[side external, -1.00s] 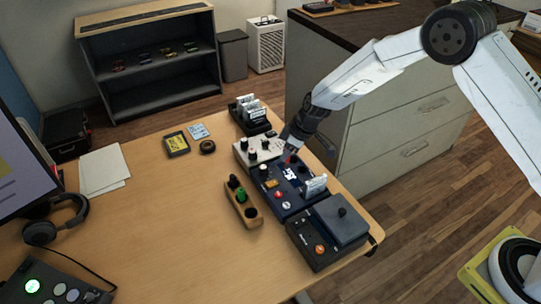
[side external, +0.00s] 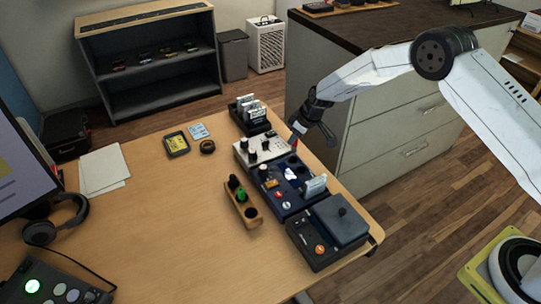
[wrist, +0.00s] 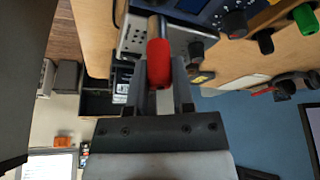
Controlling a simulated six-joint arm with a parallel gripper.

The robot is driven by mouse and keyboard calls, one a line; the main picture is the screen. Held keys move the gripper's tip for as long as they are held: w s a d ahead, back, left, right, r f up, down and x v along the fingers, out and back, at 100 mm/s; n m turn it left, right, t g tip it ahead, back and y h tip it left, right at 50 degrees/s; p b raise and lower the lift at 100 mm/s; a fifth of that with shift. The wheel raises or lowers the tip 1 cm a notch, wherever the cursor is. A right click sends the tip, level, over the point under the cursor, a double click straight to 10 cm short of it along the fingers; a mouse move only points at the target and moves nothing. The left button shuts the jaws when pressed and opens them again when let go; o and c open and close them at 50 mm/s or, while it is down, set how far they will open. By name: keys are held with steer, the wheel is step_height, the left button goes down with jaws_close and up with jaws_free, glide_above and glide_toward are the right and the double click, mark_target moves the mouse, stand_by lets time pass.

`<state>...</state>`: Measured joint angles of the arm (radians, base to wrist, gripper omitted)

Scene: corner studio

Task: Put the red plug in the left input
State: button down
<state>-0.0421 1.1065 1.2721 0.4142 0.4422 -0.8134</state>
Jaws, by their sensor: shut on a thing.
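My gripper (side external: 297,134) is shut on the red plug (wrist: 159,63), which sits between the fingers in the wrist view. I cannot tell which spot is the left input.
A wooden rack (side external: 234,205) with green and black plugs stands in front of the blue box. A pale control box (side external: 245,158) and a black box with a grey lid (side external: 340,222) flank it. Headphones (side external: 40,232) lie at left. The middle of the table is clear.

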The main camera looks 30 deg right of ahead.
mark_target(294, 150)
steer(key=shift+f, duration=2.55)
steer(key=shift+f, duration=0.6)
steer(key=c, duration=0.7)
jaws_free()
steer(key=shift+c, duration=0.2)
steer(key=v, duration=1.1)
steer(key=shift+s, duration=0.1)
stand_by(0.6)
